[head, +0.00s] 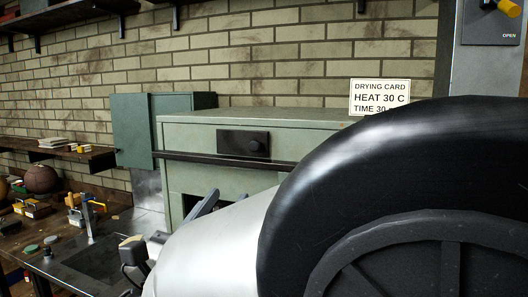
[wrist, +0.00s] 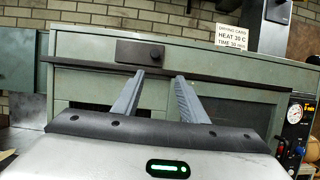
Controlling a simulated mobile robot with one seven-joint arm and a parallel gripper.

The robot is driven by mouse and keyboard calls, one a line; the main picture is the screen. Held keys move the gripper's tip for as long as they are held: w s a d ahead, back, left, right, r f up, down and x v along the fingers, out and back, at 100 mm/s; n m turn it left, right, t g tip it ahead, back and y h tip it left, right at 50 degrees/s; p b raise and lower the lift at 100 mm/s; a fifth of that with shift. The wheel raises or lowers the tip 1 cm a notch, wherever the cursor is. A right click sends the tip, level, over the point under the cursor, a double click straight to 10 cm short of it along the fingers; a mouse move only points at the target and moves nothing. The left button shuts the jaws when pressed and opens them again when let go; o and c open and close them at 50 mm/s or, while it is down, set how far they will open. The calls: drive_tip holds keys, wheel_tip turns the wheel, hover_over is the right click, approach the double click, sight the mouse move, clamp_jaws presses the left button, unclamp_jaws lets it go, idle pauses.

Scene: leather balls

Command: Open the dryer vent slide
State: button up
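The dryer is a pale green metal cabinet (head: 225,125) against the brick wall; its front also fills the wrist view (wrist: 215,55). A grey duct (head: 475,70) rises at its right, carrying a dark plate (head: 491,25) marked OPEN and a yellow handle (head: 508,7) cut by the top edge. I take these for the vent slide. The duct (wrist: 262,40) and dark plate (wrist: 278,12) show at the wrist view's top right, the handle out of frame. My gripper (wrist: 159,75) is open and empty before the dryer front; the head view shows it partly, behind my arm.
A dark bar (head: 220,160) crosses the dryer front below a black knob panel (head: 243,144). A drying card (head: 378,97) stands on top. A workbench with tools (head: 75,245) is at left. A gauge (wrist: 295,114) is at right in the wrist view.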

drive_tip(key=a, duration=0.1)
drive_tip(key=p, duration=0.3)
approach(253, 146)
drive_tip(key=shift+n+y, duration=0.3)
drive_tip(key=shift+y, duration=0.1)
drive_tip(key=x, duration=0.8)
drive_tip(key=shift+w+d+r, duration=0.15)
drive_tip(key=shift+w+d, duration=0.1)
clamp_jaws()
